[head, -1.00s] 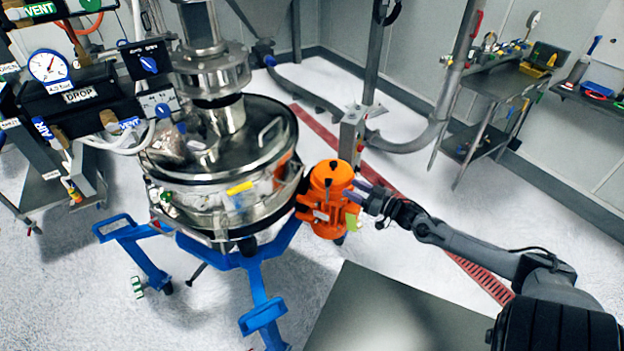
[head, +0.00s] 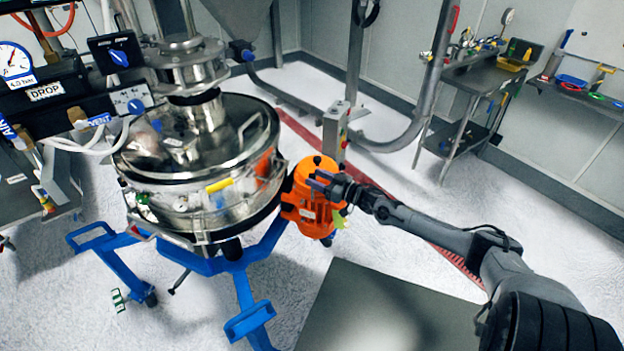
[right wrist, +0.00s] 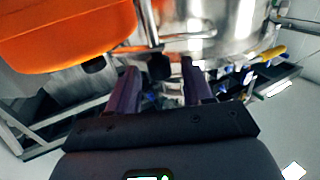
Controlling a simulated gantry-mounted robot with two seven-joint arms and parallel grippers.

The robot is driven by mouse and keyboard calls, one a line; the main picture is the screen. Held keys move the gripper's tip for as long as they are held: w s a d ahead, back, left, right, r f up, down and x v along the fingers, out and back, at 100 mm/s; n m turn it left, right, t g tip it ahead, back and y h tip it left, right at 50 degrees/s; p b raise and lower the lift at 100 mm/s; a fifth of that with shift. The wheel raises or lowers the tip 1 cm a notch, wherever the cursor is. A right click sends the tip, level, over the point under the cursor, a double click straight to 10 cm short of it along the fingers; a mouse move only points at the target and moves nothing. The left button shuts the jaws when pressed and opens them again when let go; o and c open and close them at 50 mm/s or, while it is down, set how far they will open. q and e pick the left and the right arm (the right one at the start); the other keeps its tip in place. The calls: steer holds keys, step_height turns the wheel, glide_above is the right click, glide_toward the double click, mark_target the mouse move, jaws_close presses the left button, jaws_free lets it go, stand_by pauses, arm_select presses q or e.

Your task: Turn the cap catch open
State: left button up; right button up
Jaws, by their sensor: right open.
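The steel sifter drum (head: 200,205) stands on a blue wheeled frame at left. An orange motor (head: 312,215) is fixed at its right side and shows at top left in the right wrist view (right wrist: 65,30). I cannot tell for sure which part is the cap catch. A yellow handle (head: 219,185) is on the drum's front, and it shows in the right wrist view (right wrist: 268,54). My right gripper (head: 316,181) is open in front of the motor's upper part. In the wrist view a dark knob on a metal rod (right wrist: 158,67) appears between its fingertips, apparently beyond them.
A pneumatic panel (head: 65,100) with gauge and hoses stands at left. A grey flat surface (head: 385,315) is at the bottom. A post with a small box (head: 336,130) stands behind the motor. A bench with tools (head: 480,75) is at back right.

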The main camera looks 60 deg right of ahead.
steer(key=shift+w, duration=1.15)
steer(key=c, duration=0.9)
